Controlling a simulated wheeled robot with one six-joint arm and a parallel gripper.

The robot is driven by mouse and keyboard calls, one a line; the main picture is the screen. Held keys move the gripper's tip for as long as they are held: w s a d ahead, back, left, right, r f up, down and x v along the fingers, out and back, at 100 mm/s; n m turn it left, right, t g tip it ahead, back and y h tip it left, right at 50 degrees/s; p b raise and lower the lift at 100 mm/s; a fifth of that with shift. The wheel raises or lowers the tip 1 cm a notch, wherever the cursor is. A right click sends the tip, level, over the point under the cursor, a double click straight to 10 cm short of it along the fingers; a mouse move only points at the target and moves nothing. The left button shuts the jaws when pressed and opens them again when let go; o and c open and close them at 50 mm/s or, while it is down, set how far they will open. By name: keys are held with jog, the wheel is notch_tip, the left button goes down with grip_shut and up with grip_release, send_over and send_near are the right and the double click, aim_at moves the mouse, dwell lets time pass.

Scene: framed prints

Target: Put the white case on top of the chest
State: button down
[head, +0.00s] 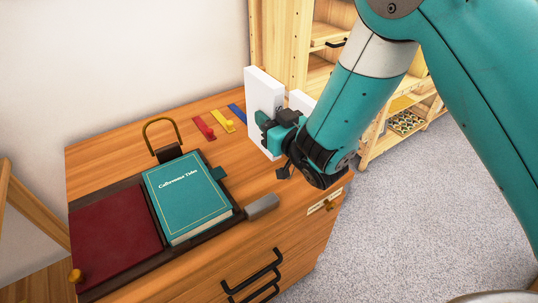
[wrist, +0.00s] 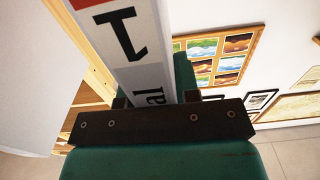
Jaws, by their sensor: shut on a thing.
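The white case (head: 262,92) stands upright at the right end of the wooden chest's top (head: 130,135). My gripper (head: 272,124) is at its right face, shut on it. In the wrist view the case (wrist: 142,55) rises between the fingers of my gripper (wrist: 155,103), showing a red patch and black lettering on a pale face. Its lower edge appears at or just above the chest top; I cannot tell if it touches. Another white piece (head: 300,100) shows behind my gripper; I cannot tell whether it belongs to the case.
Red (head: 204,128), yellow (head: 222,120) and blue (head: 238,112) strips lie left of the case. A teal book (head: 187,195) lies on a dark tray with a maroon panel (head: 115,235). A grey block (head: 262,207) sits near the front edge. Wooden shelves (head: 400,105) stand behind.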

notch_tip(320, 180, down, 7)
jog(key=shift+r+b, duration=0.15)
jog(key=shift+b, duration=0.15)
